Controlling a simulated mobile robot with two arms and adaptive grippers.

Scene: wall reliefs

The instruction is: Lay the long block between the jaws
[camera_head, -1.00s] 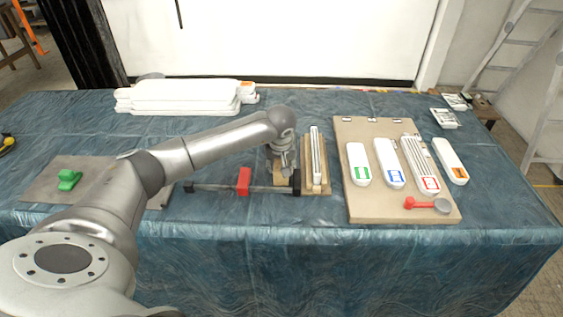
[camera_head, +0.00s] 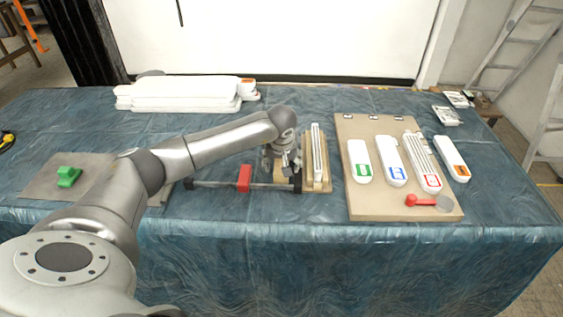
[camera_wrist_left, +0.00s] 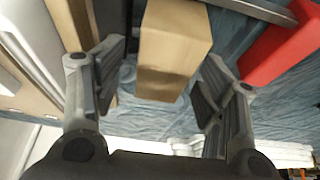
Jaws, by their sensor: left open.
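A plain tan wooden block (camera_wrist_left: 175,50) lies between the open fingers of my left gripper (camera_wrist_left: 158,90) in the wrist view, with gaps on both sides. In the head view my left gripper (camera_head: 285,166) hides most of the block. The clamp's metal bar (camera_wrist_left: 250,11) runs up to the block's upper end. The red jaw (camera_wrist_left: 283,50) is to the block's right, apart from it. In the head view the red jaw (camera_head: 244,178) sits along the bar, and the black end jaw (camera_head: 297,182) is at the bar's right end. My right gripper is out of view.
A wooden base with a pale ribbed strip (camera_head: 317,155) stands close right of the gripper. A tan board (camera_head: 370,206) carries several labelled white pieces and a red-handled tool. White slabs (camera_head: 185,92) are stacked at the back left. A green piece (camera_head: 68,176) is at left.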

